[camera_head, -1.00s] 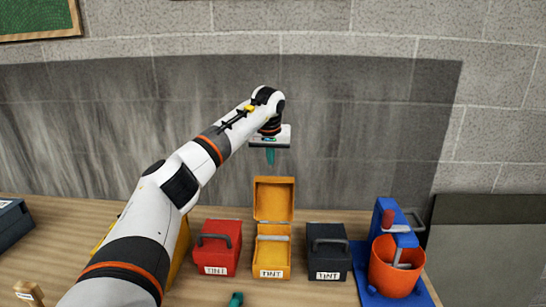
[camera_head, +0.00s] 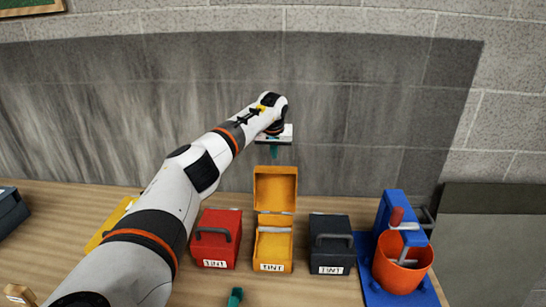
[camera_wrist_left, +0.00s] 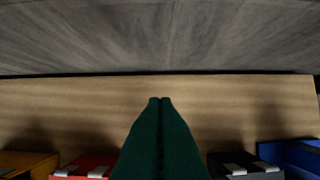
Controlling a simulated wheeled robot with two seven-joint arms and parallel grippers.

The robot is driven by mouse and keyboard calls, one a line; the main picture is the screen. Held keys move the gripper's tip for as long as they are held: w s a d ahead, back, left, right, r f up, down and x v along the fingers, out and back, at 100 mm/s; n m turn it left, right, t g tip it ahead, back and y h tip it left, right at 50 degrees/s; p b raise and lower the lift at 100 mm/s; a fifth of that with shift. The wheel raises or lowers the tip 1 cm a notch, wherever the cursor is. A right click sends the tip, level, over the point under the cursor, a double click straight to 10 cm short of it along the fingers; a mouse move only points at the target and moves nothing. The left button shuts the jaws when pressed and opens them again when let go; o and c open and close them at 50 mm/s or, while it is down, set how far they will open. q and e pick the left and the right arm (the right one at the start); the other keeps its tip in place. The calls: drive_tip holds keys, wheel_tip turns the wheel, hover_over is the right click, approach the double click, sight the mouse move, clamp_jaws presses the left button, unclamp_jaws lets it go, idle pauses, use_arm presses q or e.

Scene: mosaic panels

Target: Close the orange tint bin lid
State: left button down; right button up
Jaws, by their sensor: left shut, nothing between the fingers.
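The orange tint bin (camera_head: 273,252) stands on the bench with its lid (camera_head: 275,188) swung up and back, so it is open. A white "TINT" label shows on its front. My left gripper (camera_head: 274,152) points down above and behind the raised lid, apart from it. Its teal fingers are together and empty. In the left wrist view the shut fingers (camera_wrist_left: 160,100) point at the bench strip by the wall, and they hide the orange bin. A teal fingertip (camera_head: 235,298) at the bottom edge seems to be my right gripper, mostly out of frame.
A closed red tint bin (camera_head: 216,250) stands left of the orange one, a closed dark bin (camera_head: 329,256) right. Farther right are a blue stand (camera_head: 391,210) and an orange bucket (camera_head: 402,274). Bare bench (camera_wrist_left: 160,88) lies behind the bins, before the grey wall.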

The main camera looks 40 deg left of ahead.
use_arm(q)
drive_tip(key=s+d+p, duration=0.1)
drive_tip(key=s+d+f+p, duration=0.1)
drive_tip(key=s, duration=0.1)
drive_tip(key=shift+d, duration=0.2)
idle(0.3)
drive_tip(key=shift+a, duration=0.1)
idle(0.3)
